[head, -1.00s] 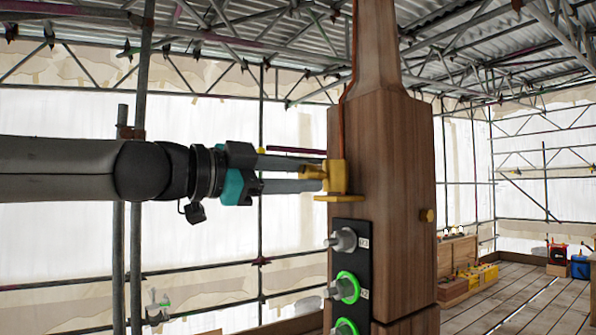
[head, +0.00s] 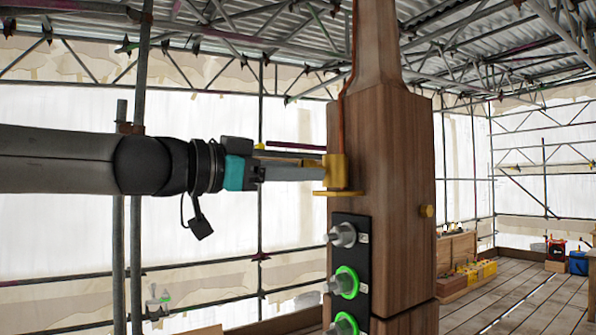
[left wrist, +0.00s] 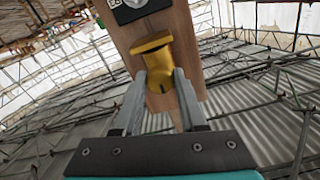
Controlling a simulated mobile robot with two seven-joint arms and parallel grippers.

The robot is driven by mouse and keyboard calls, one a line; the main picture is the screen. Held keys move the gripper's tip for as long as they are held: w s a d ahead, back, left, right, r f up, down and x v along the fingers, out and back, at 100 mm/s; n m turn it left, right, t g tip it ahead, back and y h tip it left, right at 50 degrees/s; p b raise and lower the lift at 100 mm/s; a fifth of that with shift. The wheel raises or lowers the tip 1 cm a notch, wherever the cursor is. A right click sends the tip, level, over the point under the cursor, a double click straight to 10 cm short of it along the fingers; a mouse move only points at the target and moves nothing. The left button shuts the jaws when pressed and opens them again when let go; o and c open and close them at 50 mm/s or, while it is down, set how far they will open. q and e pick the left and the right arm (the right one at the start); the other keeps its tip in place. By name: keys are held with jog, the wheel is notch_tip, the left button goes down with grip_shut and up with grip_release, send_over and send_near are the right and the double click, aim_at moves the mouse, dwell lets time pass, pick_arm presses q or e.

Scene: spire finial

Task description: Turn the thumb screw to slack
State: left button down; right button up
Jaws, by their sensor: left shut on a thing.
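A brass-yellow fitting (head: 338,174) with a small flange sits on the left face of the wooden spire post (head: 388,150). It also shows in the left wrist view (left wrist: 153,50). My left gripper (head: 322,167) reaches in level from the left, its fingertips at the fitting. In the left wrist view, its two fingers (left wrist: 161,80) stand on either side of the fitting's near end, and it is shut on this part. I take this to be the thumb screw, but the fingers mostly hide its shape. My right gripper is not in view.
Below the fitting is a black panel (head: 349,262) with grey studs, two ringed in green. A small brass knob (head: 427,211) is on the post's right part. Scaffold tubes (head: 137,240) stand behind my left arm. Wooden boxes (head: 458,268) lie on the plank floor at right.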

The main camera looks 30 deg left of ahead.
pick_arm(q)
jog(key=shift+c, duration=2.3)
grip_release()
jog(key=b+v, duration=0.1)
jog(key=v, duration=1.4)
jog(key=shift+s, duration=0.15)
